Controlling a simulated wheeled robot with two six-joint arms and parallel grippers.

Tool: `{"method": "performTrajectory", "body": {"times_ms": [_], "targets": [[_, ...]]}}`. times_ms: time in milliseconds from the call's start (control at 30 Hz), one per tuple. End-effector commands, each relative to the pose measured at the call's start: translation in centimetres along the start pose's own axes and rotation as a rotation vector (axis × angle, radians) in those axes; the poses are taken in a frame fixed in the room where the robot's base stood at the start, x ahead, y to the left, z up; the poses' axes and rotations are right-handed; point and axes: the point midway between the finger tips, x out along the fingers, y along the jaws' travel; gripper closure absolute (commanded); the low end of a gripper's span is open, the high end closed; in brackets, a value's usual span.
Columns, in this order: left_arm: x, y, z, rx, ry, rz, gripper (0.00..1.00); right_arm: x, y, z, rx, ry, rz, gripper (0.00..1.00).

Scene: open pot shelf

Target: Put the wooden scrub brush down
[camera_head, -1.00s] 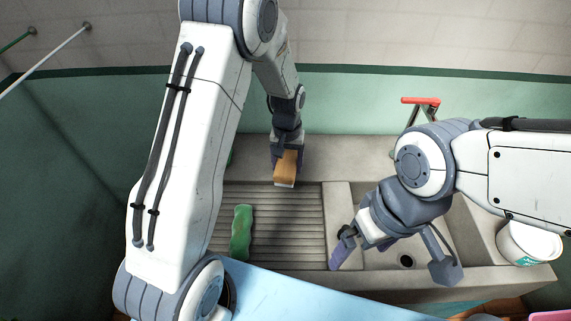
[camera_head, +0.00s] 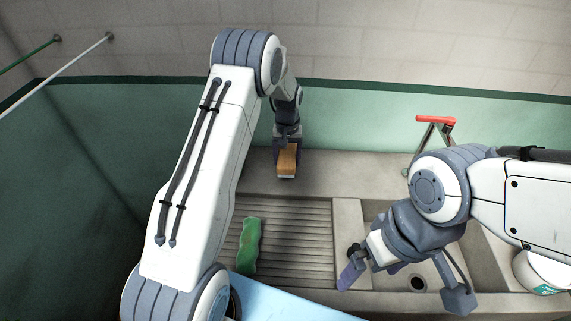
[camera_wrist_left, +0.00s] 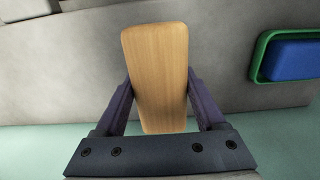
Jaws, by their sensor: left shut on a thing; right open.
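The wooden scrub brush (camera_head: 287,160) is held in my left gripper (camera_head: 286,152) at the back ledge of the sink unit in the head view. Its plain wooden back fills the middle of the left wrist view (camera_wrist_left: 157,75), with the two fingers closed on its sides. I cannot tell whether the brush touches the ledge. My right gripper (camera_head: 405,285) is open and empty over the sink basin on the right.
A green sponge-like object (camera_head: 249,245) lies on the ribbed drainboard (camera_head: 300,240). A red-handled item (camera_head: 435,120) stands on the back ledge (camera_head: 350,172). A white tub (camera_head: 540,272) is at the right. The left wrist view shows a blue block in a green holder (camera_wrist_left: 290,58).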

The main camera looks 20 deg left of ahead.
Motion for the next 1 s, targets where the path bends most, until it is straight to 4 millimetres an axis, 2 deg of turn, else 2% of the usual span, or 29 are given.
{"method": "performTrajectory", "body": {"times_ms": [100, 300, 400, 833, 867, 900, 933, 1000], "targets": [[0.6, -0.4, -0.2, 0.000, -0.002, 0.000, 1.00, -0.4, 0.0, 0.0, 0.000, 0.000, 0.000, 0.00], [3.4, -0.4, -0.1, 0.001, -0.003, -0.001, 1.00, -1.5, -0.1, -0.1, 0.000, 0.000, 0.000, 0.00], [4.2, -0.4, -0.2, 0.001, 0.000, 0.000, 1.00, -1.6, -0.1, -0.1, 0.000, 0.000, 0.000, 0.00], [4.9, -0.3, -0.2, 0.001, 0.001, 0.000, 1.00, -0.9, -0.1, 0.0, 0.000, 0.000, 0.000, 0.00], [4.9, -0.3, -0.2, 0.001, 0.001, 0.000, 0.20, -1.0, -0.1, -0.1, 0.000, 0.000, 0.000, 0.00], [4.8, -0.3, -0.2, 0.001, 0.001, 0.000, 0.05, -1.1, -0.1, -0.1, 0.000, 0.000, 0.000, 0.00], [4.9, -0.3, -0.2, 0.000, 0.000, 0.000, 0.00, -1.1, -0.1, -0.1, 0.000, 0.000, 0.000, 0.00], [4.9, -0.2, -0.1, 0.001, 0.000, 0.001, 0.00, -1.1, -0.1, -0.1, 0.000, 0.000, 0.000, 0.00]]}}
